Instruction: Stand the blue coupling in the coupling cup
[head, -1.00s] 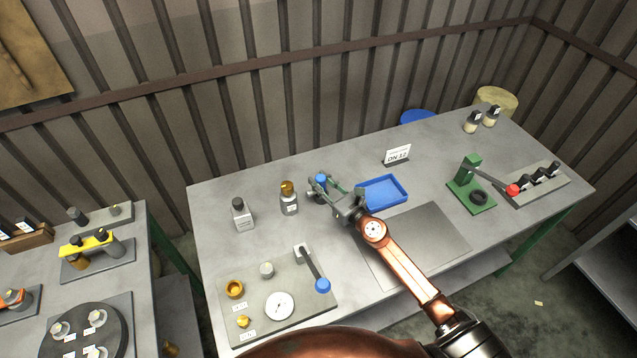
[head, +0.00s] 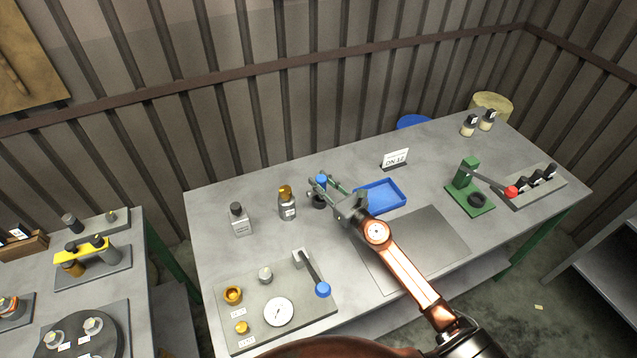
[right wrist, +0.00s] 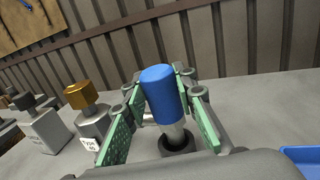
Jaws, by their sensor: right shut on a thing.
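The blue coupling (right wrist: 160,92) has a blue top and a bare metal lower part, and it stands roughly upright between my right gripper's fingers in the right wrist view. Its blue top also shows in the head view (head: 321,180). My right gripper (head: 326,188) is shut on it. The dark coupling cup (right wrist: 178,146) is directly below, around the coupling's lower end; it shows partly in the head view (head: 318,201). I cannot tell whether the coupling rests on the cup's bottom. My left gripper is not in view.
A gold-capped bottle (head: 287,203) stands just left of the cup, and a grey bottle (head: 240,219) farther left. A blue tray (head: 400,208) lies close on the right. A green press (head: 469,189) and a plate with a gauge (head: 279,311) are on the same table.

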